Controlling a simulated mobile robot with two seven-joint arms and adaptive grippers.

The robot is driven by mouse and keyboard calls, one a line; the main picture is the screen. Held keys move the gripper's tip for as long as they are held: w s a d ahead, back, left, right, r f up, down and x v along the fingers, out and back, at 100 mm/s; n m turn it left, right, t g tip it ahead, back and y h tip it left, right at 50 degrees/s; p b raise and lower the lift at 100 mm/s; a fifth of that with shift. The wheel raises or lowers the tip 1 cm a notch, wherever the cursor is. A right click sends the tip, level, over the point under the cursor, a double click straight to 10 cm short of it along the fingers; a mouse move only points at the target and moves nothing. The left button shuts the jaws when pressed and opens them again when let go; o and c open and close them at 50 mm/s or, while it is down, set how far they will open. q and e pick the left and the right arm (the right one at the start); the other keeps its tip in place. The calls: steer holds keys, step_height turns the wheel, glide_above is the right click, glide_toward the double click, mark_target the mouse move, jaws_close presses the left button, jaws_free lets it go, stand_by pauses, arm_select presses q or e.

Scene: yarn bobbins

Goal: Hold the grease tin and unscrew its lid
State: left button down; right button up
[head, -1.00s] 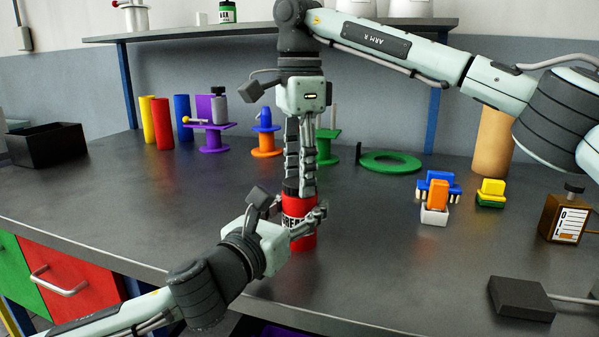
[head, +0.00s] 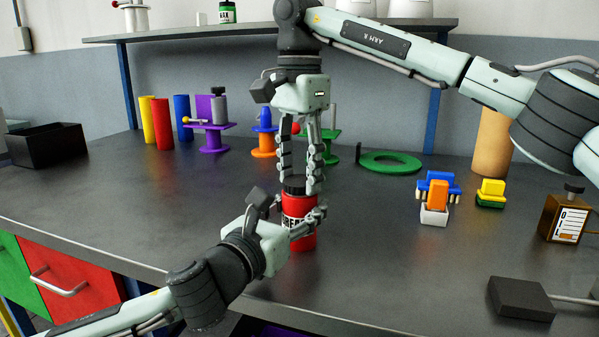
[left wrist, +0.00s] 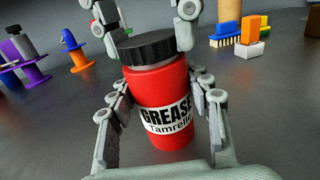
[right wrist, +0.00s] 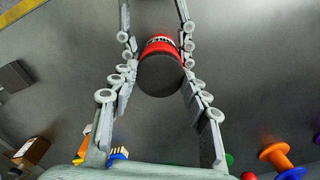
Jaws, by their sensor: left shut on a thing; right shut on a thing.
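The red grease tin (head: 297,205) stands upright near the front edge of the workbench, with its label facing out in the left wrist view (left wrist: 166,117). Its black lid (head: 293,186) is on top and also shows in the right wrist view (right wrist: 160,76). My left gripper (head: 302,224) is shut on the tin's red body from the front left, one finger on each side. My right gripper (head: 303,185) points straight down from above and is shut on the black lid, its fingers at opposite sides.
Behind stand an orange spool (head: 264,140), a purple stand (head: 213,138) and a green ring (head: 390,162). The bench left of the tin is clear.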

mark_target(300, 180)
steer(key=shift+r, duration=1)
steer(key=shift+r, duration=2)
arm_select(q)
steer(key=c, duration=0.6)
jaws_free()
